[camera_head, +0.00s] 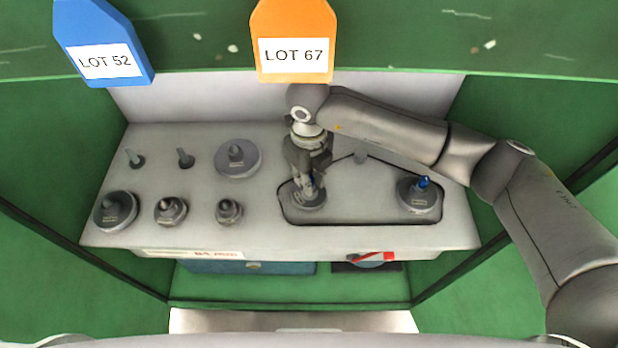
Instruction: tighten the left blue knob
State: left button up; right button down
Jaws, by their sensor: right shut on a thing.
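A grey machine panel (265,232) holds a black-outlined area at its right with two round grey bases. The left base (309,202) carries the left blue knob (308,184), of which only a little blue shows between the fingers. My right gripper (313,181) points down over it and is shut on this knob. The right blue knob (423,183) stands free on its own round base. My left gripper is not in view.
Several grey knobs and pegs stand on the panel's left half, such as a large one (238,160). A blue LOT 52 tag (101,30) and an orange LOT 67 tag (293,25) are at the top. A red-handled switch (375,257) is on the front.

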jog(key=shift+m, duration=1.2)
jog(key=shift+b, duration=0.3)
jog(key=c, duration=1.3)
grip_release()
jog(key=shift+c, duration=0.2)
notch_tip(320, 180, up, 12)
